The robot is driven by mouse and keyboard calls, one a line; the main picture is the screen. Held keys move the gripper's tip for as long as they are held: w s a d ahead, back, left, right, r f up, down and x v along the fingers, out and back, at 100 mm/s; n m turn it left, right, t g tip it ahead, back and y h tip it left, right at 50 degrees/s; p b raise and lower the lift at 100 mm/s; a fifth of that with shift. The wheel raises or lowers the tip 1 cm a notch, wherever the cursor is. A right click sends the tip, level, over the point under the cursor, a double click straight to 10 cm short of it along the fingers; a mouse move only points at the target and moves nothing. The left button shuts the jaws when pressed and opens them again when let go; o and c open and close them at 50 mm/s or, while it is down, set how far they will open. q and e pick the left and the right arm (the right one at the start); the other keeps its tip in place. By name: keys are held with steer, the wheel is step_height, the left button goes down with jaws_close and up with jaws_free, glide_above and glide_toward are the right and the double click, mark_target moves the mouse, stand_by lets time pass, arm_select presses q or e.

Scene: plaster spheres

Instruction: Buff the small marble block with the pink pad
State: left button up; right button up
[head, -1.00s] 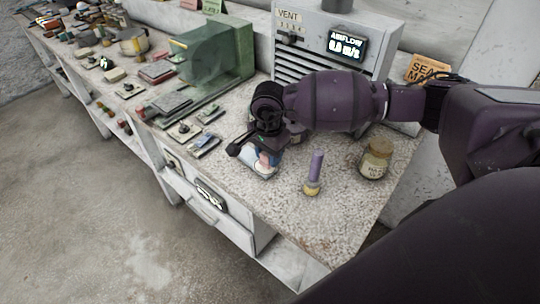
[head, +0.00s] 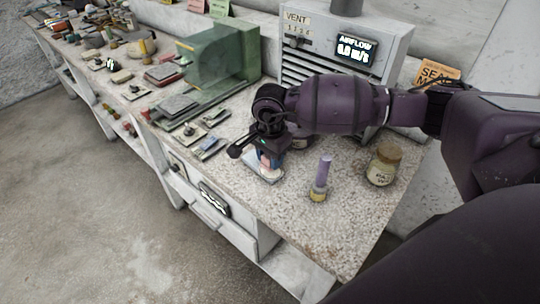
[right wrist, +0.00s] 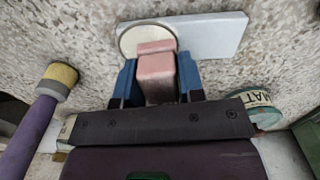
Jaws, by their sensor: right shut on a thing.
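My right gripper (head: 268,158) points down over the front part of the bench. In the right wrist view its blue fingers (right wrist: 157,85) are shut on the pink pad (right wrist: 156,72). A pale, flat rectangular block (right wrist: 210,35), seemingly the small marble block, lies just beyond the pad. A round cream disc (right wrist: 130,38) with a darker rim lies at the block's left end, partly behind the pad. I cannot tell whether the pad touches either. In the head view the block (head: 268,179) shows just below the fingers. My left gripper is out of view.
A purple-handled tool with a yellow base (head: 321,178) stands right of the gripper. A labelled jar (head: 383,165) stands farther right. Small flat items (head: 200,142) lie left.

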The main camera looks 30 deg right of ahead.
steer(key=shift+f, duration=0.4)
steer(key=shift+d, duration=0.1)
steer(key=shift+w+d+b, duration=0.15)
steer(key=shift+d+b, duration=0.1)
steer(key=shift+b, duration=0.05)
steer(key=shift+w+d, duration=0.1)
steer(key=shift+d, duration=0.25)
steer(key=shift+s+a, duration=0.25)
steer(key=shift+a, duration=0.4)
steer(key=shift+s+a+f, duration=0.1)
steer(key=shift+s+a, duration=0.15)
steer(key=shift+a, duration=0.4)
steer(key=shift+w+d, duration=0.25)
steer(key=shift+d, duration=0.4)
steer(key=shift+w+d, duration=0.25)
steer(key=shift+d, duration=0.4)
steer(key=shift+b, duration=0.3)
